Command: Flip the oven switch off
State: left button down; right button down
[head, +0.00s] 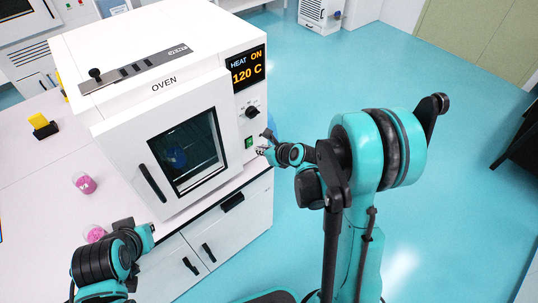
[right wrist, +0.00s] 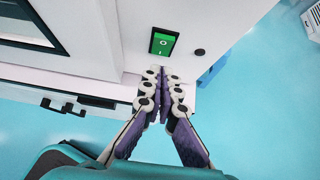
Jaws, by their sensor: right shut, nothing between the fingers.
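The white oven (head: 150,90) stands on a bench, and its display (head: 249,67) reads "HEAT ON" and "120 C". The green oven switch (head: 249,142) is low on the front panel, below a black knob (head: 252,111). In the right wrist view the switch (right wrist: 162,42) is a green rocker in a black frame. My right gripper (head: 262,150) is shut and empty, just right of and below the switch in the head view. In the right wrist view its fingertips (right wrist: 164,72) are together just below the switch; contact cannot be told. My left gripper (head: 147,232) is by the bench's front edge; its fingers are unclear.
A small round black part (right wrist: 199,52) is right of the switch. Pink-filled containers (head: 84,183) and a yellow item (head: 41,123) sit on the bench (head: 40,210) left of the oven. Drawers with black handles (head: 208,252) are below. The blue floor at right is open.

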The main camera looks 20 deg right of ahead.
aim_at(250, 139)
jog(key=shift+w+a+r, duration=0.15)
jog(key=shift+w+a, duration=0.1)
jog(key=shift+w, duration=0.4)
jog(key=shift+w+a+r, duration=0.15)
jog(key=shift+w+a, duration=0.05)
jog(key=shift+w, duration=0.45)
jog(key=shift+w+a+r, duration=0.15)
jog(key=shift+w+a, duration=0.05)
jog(key=shift+w, duration=0.15)
jog(key=shift+r, duration=0.1)
jog(key=shift+r+p, duration=0.35)
jog(key=shift+r, duration=0.35)
jog(key=shift+d, duration=0.1)
